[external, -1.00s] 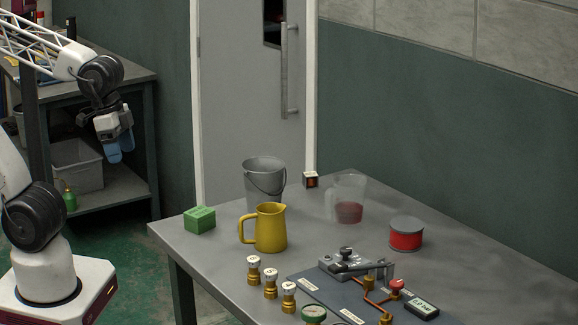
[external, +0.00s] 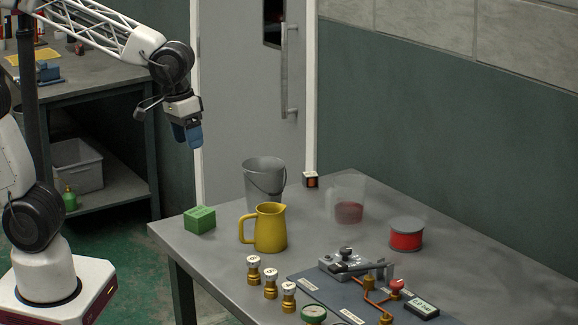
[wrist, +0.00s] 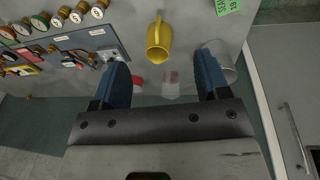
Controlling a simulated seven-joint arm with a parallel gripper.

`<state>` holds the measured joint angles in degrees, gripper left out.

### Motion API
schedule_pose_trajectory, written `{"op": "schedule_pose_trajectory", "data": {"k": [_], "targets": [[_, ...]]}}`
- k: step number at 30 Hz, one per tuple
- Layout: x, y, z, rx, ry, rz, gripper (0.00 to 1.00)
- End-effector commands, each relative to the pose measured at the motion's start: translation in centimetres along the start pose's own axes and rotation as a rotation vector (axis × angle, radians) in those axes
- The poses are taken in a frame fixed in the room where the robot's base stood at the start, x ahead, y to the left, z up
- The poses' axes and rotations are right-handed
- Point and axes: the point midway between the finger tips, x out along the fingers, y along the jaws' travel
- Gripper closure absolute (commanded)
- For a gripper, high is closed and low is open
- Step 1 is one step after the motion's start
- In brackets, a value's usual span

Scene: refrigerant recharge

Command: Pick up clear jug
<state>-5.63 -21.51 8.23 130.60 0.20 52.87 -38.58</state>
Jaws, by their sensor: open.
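The clear jug (external: 347,200) stands on the grey table toward the back, see-through, with dark red liquid at its bottom. In the wrist view the clear jug (wrist: 171,84) shows between my fingers, farther off than they are. My gripper (external: 187,140) is in the air above and left of the table's back left part, with its blue fingers pointing down. In the wrist view my gripper (wrist: 164,85) has its fingers wide apart with nothing held between them.
A grey bucket (external: 264,182) and yellow pitcher (external: 270,228) stand left of the jug, and a red-banded tin (external: 406,234) right of it. A green block (external: 200,220) is at the left edge. A valve panel (external: 335,290) and brass fittings (external: 270,284) fill the front.

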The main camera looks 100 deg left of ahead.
Motion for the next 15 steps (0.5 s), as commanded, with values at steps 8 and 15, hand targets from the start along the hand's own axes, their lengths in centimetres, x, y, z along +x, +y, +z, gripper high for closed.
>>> {"op": "schedule_pose_trajectory", "data": {"k": [8, 15], "targets": [[2.2, 2.3, -7.2, -0.341, -0.01, -0.03, 0.31], [4.8, 3.8, -13.3, -0.635, -0.012, -0.055, 0.31]]}}
